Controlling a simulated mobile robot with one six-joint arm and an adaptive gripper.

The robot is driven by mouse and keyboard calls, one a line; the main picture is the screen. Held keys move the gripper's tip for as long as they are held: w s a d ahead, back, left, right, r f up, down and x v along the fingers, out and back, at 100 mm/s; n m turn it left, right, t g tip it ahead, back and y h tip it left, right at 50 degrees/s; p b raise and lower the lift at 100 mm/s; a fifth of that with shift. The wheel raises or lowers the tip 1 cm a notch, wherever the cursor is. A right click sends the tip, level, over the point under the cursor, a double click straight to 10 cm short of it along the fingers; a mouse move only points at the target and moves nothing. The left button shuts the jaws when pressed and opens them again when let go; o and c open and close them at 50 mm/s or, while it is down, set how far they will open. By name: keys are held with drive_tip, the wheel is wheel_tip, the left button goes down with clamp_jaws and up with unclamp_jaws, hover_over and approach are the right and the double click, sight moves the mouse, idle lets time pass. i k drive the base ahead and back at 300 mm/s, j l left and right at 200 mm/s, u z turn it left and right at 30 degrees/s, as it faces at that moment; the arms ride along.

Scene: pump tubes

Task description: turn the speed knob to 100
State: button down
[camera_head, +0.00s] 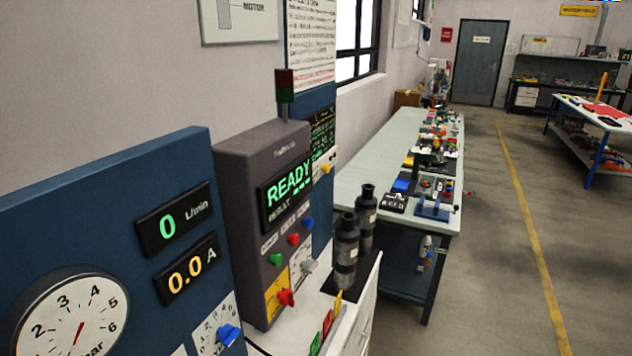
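Which knob is the speed knob I cannot tell, as the labels are too small to read. A blue knob (228,334) sits on a white plate with a numbered scale at the bottom of the blue panel (110,215). A grey knob (308,266) sits on a white plate on the dark control box (243,190). A red knob (286,297) sits on a yellow plate beside it. The flow display (174,224) reads 0 L/min and the current display (186,275) reads 0.0 A. The status screen (286,189) reads READY. My gripper is not in view.
A round pressure gauge (75,318) is at lower left. Green (275,259), red (294,239) and blue (307,223) buttons sit above the plates. Two dark cylinders (346,250) stand right of the box. A long cluttered workbench (375,165) runs behind; the floor at right is open.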

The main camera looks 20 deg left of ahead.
sight(309, 266)
drive_tip(key=u, duration=1.3)
drive_tip(key=i+l, duration=0.3)
drive_tip(key=i, duration=0.2)
drive_tip(key=i+l, duration=0.3)
drive_tip(key=i, duration=0.25)
drive_tip(key=u, duration=0.05)
